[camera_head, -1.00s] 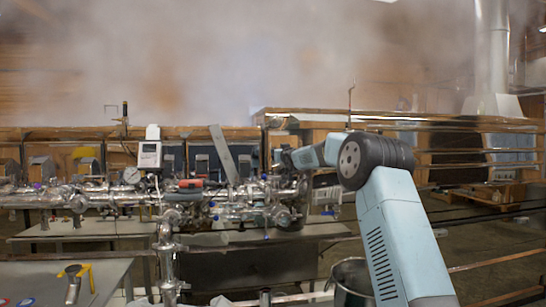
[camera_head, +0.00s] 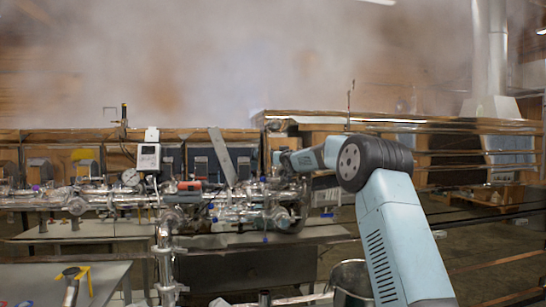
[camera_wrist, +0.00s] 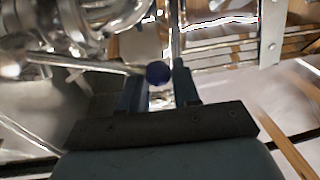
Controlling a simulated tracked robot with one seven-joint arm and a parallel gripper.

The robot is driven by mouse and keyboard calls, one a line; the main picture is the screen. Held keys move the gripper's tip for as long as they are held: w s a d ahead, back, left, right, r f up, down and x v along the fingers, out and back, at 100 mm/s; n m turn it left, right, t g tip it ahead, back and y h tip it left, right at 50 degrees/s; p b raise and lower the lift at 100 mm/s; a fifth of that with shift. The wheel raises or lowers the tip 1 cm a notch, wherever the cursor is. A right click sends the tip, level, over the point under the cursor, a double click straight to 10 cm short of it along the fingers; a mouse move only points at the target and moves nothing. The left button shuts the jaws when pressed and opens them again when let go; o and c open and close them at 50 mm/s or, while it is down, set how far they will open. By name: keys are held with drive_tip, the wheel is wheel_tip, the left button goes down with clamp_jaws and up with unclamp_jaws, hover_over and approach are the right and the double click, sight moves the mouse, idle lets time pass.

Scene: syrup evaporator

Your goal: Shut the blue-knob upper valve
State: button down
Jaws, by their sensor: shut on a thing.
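The blue knob (camera_wrist: 158,73) shows in the wrist view as a dark blue ball between the tips of my gripper (camera_wrist: 157,86). My two fingers stand on either side of it, shut on it. The valve body behind the knob is blurred, and the lever's angle cannot be told. In the head view my gripper (camera_head: 279,160) is at the far end of my arm, beside the upper part of the steel pipework (camera_head: 240,208). The held knob cannot be made out there.
Other small blue parts (camera_head: 265,238) show lower on the pipework. A pressure gauge (camera_head: 131,177) and a white meter (camera_head: 148,157) stand to the left. A metal pot (camera_head: 350,278) is below my arm. Steam fills the upper background.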

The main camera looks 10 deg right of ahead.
drive_tip(key=shift+w+d+f+h, duration=0.1)
drive_tip(key=shift+d+f+h, duration=0.15)
drive_tip(key=shift+d, duration=0.3)
drive_tip(key=shift+w+d+f+h, duration=0.15)
drive_tip(key=shift+d+f, duration=0.1)
drive_tip(key=shift+d, duration=0.25)
drive_tip(key=c, duration=1.1)
unclamp_jaws()
drive_tip(key=shift+s+d, duration=0.1)
drive_tip(key=shift+d, duration=0.05)
drive_tip(key=o, duration=0.5)
drive_tip(key=shift+r, duration=0.15)
drive_tip(key=shift+d, duration=0.3)
drive_tip(key=shift+s+a, duration=0.1)
drive_tip(key=shift+a, duration=0.15)
drive_tip(key=shift+s+d+f, duration=0.1)
drive_tip(key=shift+s+d, duration=0.25)
drive_tip(key=shift+s, duration=2.25)
drive_tip(key=shift+s+d+f, duration=0.1)
drive_tip(key=shift+s+d, duration=0.25)
drive_tip(key=shift+s, duration=2.2)
drive_tip(key=shift+s+d+f, duration=0.1)
drive_tip(key=shift+s+d, duration=0.25)
drive_tip(key=shift+s, duration=2.25)
